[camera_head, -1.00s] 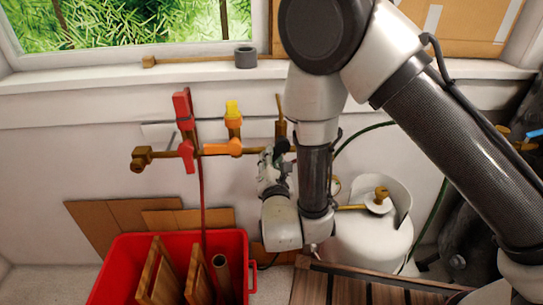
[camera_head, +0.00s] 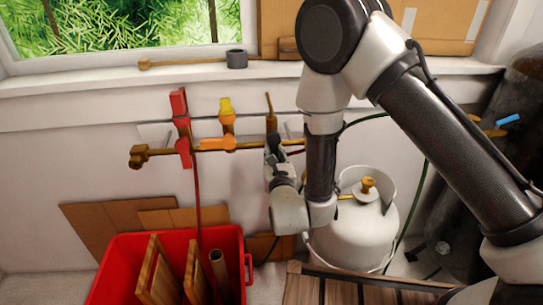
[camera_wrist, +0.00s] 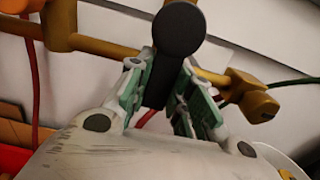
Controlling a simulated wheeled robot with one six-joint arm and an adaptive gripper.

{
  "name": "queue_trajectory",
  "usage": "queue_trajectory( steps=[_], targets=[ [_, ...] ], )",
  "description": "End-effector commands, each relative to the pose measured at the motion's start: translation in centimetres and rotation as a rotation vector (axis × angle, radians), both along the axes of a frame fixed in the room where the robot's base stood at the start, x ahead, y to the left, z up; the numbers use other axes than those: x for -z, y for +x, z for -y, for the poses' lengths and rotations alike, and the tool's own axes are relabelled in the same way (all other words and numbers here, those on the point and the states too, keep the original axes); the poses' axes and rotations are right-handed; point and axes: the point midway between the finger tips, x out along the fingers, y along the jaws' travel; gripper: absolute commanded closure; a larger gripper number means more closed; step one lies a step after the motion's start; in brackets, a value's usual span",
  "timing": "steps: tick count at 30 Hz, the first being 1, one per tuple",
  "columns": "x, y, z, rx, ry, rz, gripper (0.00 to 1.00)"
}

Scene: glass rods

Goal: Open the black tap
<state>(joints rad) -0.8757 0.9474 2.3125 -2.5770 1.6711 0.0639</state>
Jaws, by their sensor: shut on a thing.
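The black tap (camera_wrist: 178,30) sits on the brass pipe, with a round black knob on top and a dark lever hanging down from it. My gripper (camera_wrist: 160,88) has its green-lined fingers on either side of the lever, closed on it. In the head view my gripper (camera_head: 274,152) is at the right end of the pipe and mostly hides the black tap. The exact angle of the lever is hard to tell.
The brass pipe also carries a red tap (camera_head: 183,150) and an orange tap (camera_head: 215,144) to the left. Below are a red crate (camera_head: 120,265) with wooden boards and a white gas tank (camera_head: 355,235). A slatted wooden surface (camera_head: 345,290) lies at the front.

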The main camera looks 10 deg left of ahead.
Motion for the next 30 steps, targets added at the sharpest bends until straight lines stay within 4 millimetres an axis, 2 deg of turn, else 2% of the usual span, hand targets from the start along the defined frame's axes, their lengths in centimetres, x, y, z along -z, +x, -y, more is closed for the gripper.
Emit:
queue_trajectory(
  steps=[14,15,18,19,30],
  targets=[
    [0.1,0.04,0.16,0.001,-0.02,0.003,1.0],
    [0.1,0.04,0.16,0.001,-0.02,0.003,0.77],
    [0.08,0.05,0.14,0.001,-0.019,0.004,0.59],
    [0.08,0.05,0.14,0.001,-0.019,0.004,0.56],
    [-0.55,0.08,0.07,0.0,-0.015,0.005,0.56]
  ],
)
